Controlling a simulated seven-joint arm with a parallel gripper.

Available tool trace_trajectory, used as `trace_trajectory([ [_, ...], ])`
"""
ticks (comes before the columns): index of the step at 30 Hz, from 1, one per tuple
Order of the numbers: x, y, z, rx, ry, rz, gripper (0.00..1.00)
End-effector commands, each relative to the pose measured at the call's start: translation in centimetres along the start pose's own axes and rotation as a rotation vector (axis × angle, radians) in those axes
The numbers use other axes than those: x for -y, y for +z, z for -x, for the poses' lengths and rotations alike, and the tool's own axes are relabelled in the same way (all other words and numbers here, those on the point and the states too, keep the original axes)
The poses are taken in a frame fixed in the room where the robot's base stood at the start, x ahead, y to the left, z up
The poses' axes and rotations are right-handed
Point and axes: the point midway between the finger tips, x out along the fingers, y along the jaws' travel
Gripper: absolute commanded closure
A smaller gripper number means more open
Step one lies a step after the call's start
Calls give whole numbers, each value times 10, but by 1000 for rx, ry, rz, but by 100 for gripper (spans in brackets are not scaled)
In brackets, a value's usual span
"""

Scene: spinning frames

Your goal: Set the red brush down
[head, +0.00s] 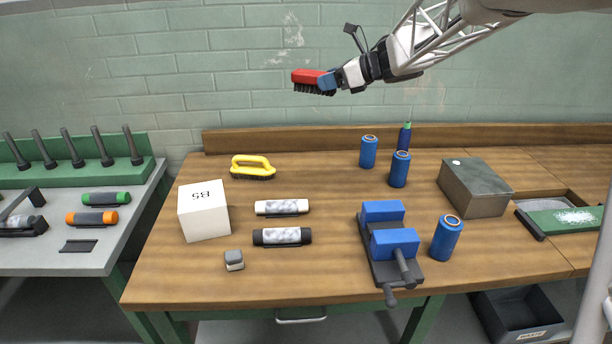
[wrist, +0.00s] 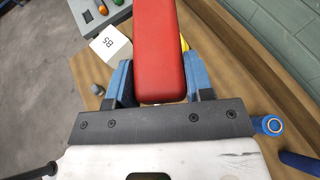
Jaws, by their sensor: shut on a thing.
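The red brush (head: 308,78) has a red back and dark bristles facing down. My gripper (head: 328,82) is shut on one end of it and holds it high above the back of the workbench, in front of the brick wall. In the wrist view the red brush (wrist: 159,55) lies between the two blue fingers of my gripper (wrist: 160,85), and its bristles are hidden there. The wooden workbench (head: 330,190) is below, well apart from the brush.
On the bench stand a yellow-handled brush (head: 252,167), a white box (head: 204,210), a blue vise (head: 390,240), blue cans (head: 400,169), a grey-green metal block (head: 475,188) and two cylinders (head: 282,207). Bare wood shows between the yellow brush and the cans.

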Motion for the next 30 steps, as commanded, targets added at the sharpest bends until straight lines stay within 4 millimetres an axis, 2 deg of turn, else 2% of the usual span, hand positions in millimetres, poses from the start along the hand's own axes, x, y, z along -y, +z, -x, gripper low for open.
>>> trace_trajectory([
  [7,-14,-2,9,0,81,33,77],
  [17,-14,-50,-12,0,80,30,77],
  [22,-14,-84,-26,-1,80,28,77],
  [25,-14,-111,-37,-1,80,28,77],
  [30,-14,-172,-62,-2,80,25,77],
])
